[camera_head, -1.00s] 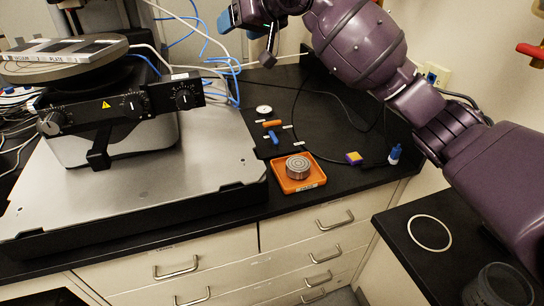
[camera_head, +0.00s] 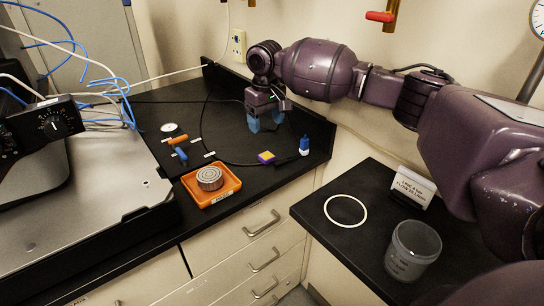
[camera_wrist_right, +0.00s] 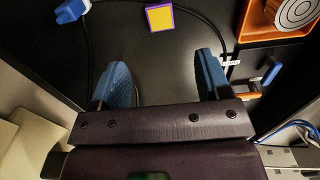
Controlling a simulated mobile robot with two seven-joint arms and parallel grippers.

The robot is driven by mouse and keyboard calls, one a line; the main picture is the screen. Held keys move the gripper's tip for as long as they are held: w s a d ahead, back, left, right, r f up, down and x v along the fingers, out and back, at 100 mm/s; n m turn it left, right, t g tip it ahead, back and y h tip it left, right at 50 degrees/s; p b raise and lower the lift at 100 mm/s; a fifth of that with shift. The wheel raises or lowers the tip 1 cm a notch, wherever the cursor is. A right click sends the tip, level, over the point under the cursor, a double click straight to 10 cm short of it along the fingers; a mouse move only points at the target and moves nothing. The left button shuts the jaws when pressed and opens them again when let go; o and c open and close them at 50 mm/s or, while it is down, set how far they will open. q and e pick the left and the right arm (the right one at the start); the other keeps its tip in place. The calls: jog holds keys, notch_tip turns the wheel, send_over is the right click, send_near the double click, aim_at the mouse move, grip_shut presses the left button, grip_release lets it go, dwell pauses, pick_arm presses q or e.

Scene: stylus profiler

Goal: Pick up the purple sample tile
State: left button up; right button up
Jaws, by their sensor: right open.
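The purple sample tile (camera_head: 266,157) lies flat on the black bench top, with a yellow face on top. In the right wrist view the tile (camera_wrist_right: 159,18) shows a yellow square with a purple border, ahead of the fingertips and between their lines. My right gripper (camera_head: 265,122) points down over the bench, behind the tile in the head view. Its blue fingers (camera_wrist_right: 168,80) are spread apart with nothing between them. My left gripper is not in view.
An orange tray (camera_head: 232,187) holding a round ringed disc (camera_head: 210,178) is to the left. Orange (camera_head: 178,140) and blue (camera_head: 181,154) pieces lie farther left. A thin black cable runs near the tile.

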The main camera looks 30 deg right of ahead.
send_over(268, 156)
jog(key=f, duration=0.3)
jog(key=f+b, duration=0.1)
jog(key=f, duration=0.1)
jog(key=shift+w+a+f, duration=0.15)
jog(key=shift+w+f, duration=0.1)
jog(key=shift+f, duration=0.1)
jog(key=f, duration=0.4)
jog(key=shift+s+b, duration=0.3)
jog(key=shift+f, duration=0.55)
jog(key=c, duration=1)
jog(key=shift+r, duration=0.1)
notch_tip(268, 156, up, 9)
jog(key=shift+f+p, duration=0.2)
jog(key=shift+p, duration=0.5)
jog(key=shift+r, duration=0.65)
